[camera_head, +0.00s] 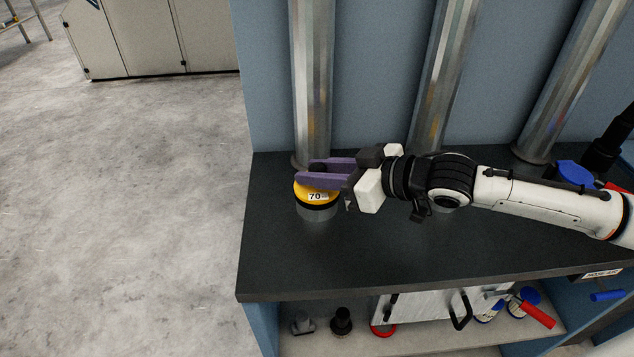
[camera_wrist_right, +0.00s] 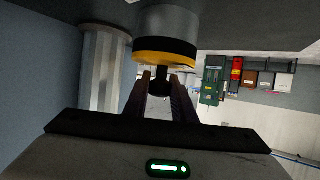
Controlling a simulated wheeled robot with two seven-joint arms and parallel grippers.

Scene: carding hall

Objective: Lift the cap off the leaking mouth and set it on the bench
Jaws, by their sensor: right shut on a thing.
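The yellow cap (camera_head: 303,190) with a black lower band and a label reading 70 sits on top of a short grey metal mouth (camera_head: 318,214) that stands on the dark bench (camera_head: 370,255). In the right wrist view the cap's yellow face (camera_wrist_right: 165,58) shows against the grey mouth (camera_wrist_right: 168,20), with no gap visible between them. My right gripper (camera_head: 310,172) reaches in from the right, its purple fingers shut on the cap's black knob (camera_wrist_right: 161,84). The fingers partly hide the cap's top in the head view. No liquid is visible. My left gripper is not in view.
Metal pipes (camera_head: 312,80) rise behind the bench; one stands close behind the cap. A blue item (camera_head: 576,172) lies at the bench's right. The shelf below holds a light case (camera_head: 410,307), a red-handled tool (camera_head: 537,315) and small fittings. The bench front is clear.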

